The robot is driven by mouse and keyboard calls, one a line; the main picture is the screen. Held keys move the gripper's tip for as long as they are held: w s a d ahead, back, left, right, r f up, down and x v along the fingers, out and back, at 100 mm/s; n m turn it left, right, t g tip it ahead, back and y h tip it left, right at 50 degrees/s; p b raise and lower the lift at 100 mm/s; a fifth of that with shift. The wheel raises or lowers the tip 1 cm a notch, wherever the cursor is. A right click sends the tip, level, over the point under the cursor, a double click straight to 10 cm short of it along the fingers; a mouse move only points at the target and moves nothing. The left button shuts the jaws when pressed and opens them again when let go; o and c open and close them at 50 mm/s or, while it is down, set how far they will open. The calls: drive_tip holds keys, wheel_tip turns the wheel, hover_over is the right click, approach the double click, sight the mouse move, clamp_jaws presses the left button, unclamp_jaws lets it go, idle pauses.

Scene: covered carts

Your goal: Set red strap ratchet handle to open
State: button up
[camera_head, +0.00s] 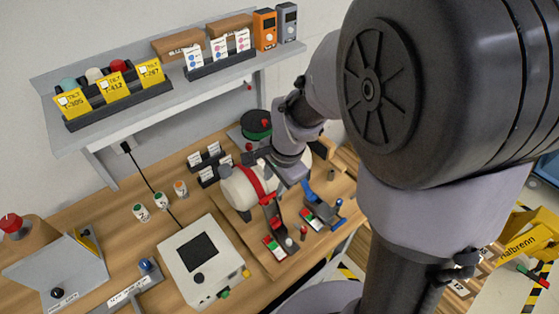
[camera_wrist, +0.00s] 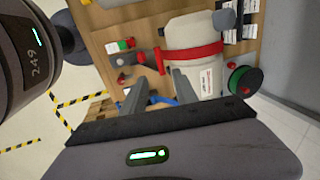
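The red strap (camera_head: 252,183) wraps around a white cylinder (camera_head: 237,190) on the wooden bench. Its red ratchet handle (camera_head: 272,210) extends from the cylinder toward the front, beside a green-and-red marker plate (camera_head: 273,247). In the wrist view the red strap (camera_wrist: 192,52) crosses the white cylinder (camera_wrist: 207,80), with the marker plate (camera_wrist: 119,45) to its left. My gripper (camera_head: 287,172) is above and beside the cylinder. In the wrist view my gripper (camera_wrist: 157,83) has its two fingers apart with nothing seen between them. I cannot tell the handle's exact setting.
A blue ratchet (camera_head: 325,213) with its own marker plate sits right of the red one. A green reel (camera_head: 256,124) stands behind the cylinder. A grey control box (camera_head: 200,260) stands to the left. A shelf (camera_head: 150,105) with labelled items runs above the bench.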

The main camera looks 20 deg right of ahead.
drive_tip(key=p+v, duration=0.1)
drive_tip(key=v, duration=0.8)
drive_tip(key=shift+r+p, duration=0.2)
drive_tip(key=shift+p, duration=0.15)
drive_tip(key=shift+s, duration=0.1)
drive_tip(key=s+a+f+n+t+b, duration=0.1)
drive_tip(key=s+a+f+n+b, duration=0.2)
drive_tip(key=b, duration=0.6)
drive_tip(key=s+a+f+n+t+y+b, duration=0.1)
drive_tip(key=s+a+f+n+t+b, duration=0.1)
drive_tip(key=s+f+n+b, duration=0.4)
drive_tip(key=s+a+n+b, duration=0.1)
drive_tip(key=s+b, duration=0.2)
drive_tip(key=s, duration=0.1)
drive_tip(key=shift+s+f, duration=0.3)
drive_tip(key=shift+f, duration=0.1)
